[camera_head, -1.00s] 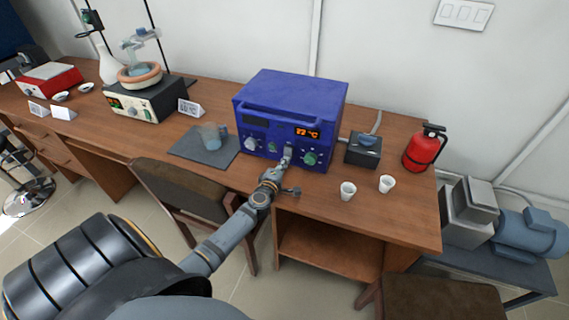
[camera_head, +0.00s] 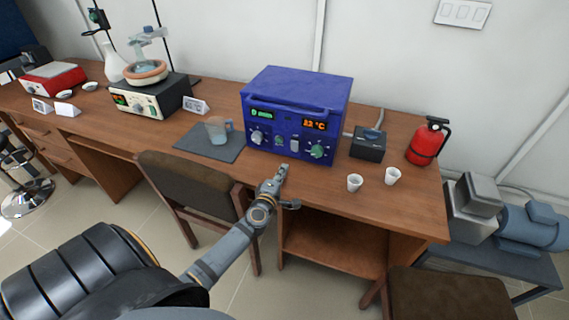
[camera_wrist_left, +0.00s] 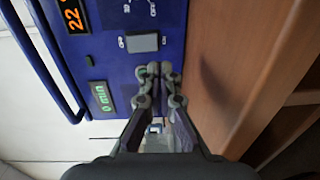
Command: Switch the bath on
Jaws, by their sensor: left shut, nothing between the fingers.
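The blue bath (camera_head: 290,85) stands on the wooden bench. Its orange display (camera_head: 314,125) reads about 22 °C, and its green display (camera_head: 262,114) is lit; in the left wrist view the green display (camera_wrist_left: 103,98) reads 0 min. A grey rocker switch (camera_head: 294,144) sits low on the front panel between knobs; it also shows in the left wrist view (camera_wrist_left: 143,43). My left gripper (camera_head: 283,169) is shut and empty, in front of the bath's lower panel and apart from the switch. My right gripper is not in view.
A beaker (camera_head: 217,129) stands on a dark mat (camera_head: 190,142) left of the bath. A black box (camera_head: 368,146), two white cups (camera_head: 355,183) and a fire extinguisher (camera_head: 427,142) are to the right. A chair (camera_head: 185,183) stands at the bench front.

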